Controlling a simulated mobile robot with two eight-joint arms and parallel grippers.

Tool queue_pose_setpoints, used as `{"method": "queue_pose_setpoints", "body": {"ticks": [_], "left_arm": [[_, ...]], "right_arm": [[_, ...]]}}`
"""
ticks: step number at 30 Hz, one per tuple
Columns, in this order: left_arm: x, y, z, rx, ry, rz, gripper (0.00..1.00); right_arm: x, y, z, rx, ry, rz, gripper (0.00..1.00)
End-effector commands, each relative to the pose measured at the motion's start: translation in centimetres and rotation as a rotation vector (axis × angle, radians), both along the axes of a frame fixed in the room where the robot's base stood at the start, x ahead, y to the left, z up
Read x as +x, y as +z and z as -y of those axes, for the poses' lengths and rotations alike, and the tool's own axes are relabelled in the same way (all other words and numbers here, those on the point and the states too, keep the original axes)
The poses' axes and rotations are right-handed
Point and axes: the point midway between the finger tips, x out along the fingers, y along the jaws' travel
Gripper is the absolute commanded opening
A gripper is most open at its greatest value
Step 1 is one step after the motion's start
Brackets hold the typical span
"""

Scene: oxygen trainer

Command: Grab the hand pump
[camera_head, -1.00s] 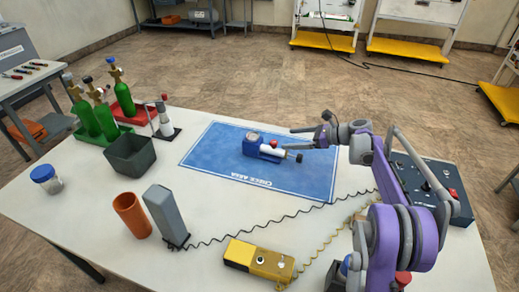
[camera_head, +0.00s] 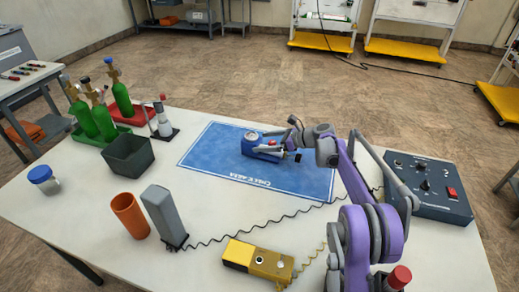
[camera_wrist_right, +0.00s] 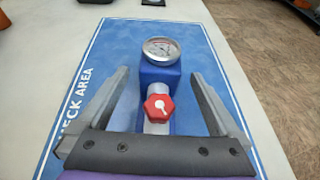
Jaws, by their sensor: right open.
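The hand pump appears to be the blue unit (camera_head: 250,149) with a round gauge, a silver barrel, a red knob and a black end, lying on the blue check-area mat (camera_head: 215,150). In the right wrist view its blue body (camera_wrist_right: 160,75) has the gauge at the far end and the red knob nearer me. My right gripper (camera_head: 270,143) is open above the pump. In the wrist view its fingers lie on either side of the body and barrel, with gaps visible. The barrel's near end is hidden by the gripper. My left gripper is not in view.
A control box (camera_head: 428,187) stands right of the mat. A yellow device (camera_head: 258,262), a grey block (camera_head: 165,217), an orange cup (camera_head: 130,215) and a dark bin (camera_head: 129,154) stand nearer or left. Green cylinders (camera_head: 103,121) stand at the far left. Coiled cords cross the table.

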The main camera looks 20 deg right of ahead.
Motion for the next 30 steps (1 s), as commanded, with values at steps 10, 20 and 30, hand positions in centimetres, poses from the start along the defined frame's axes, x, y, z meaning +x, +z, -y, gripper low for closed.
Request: {"method": "queue_pose_setpoints", "body": {"ticks": [10,20,30], "left_arm": [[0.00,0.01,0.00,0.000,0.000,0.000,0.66],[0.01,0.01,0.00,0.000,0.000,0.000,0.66],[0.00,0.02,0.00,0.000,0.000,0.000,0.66]], "right_arm": [[-0.03,0.03,0.07,0.000,-0.001,0.000,0.53],[-0.03,0.03,0.08,0.000,-0.001,0.000,0.00],[-0.03,0.17,0.07,0.001,-0.001,0.001,0.00]]}}
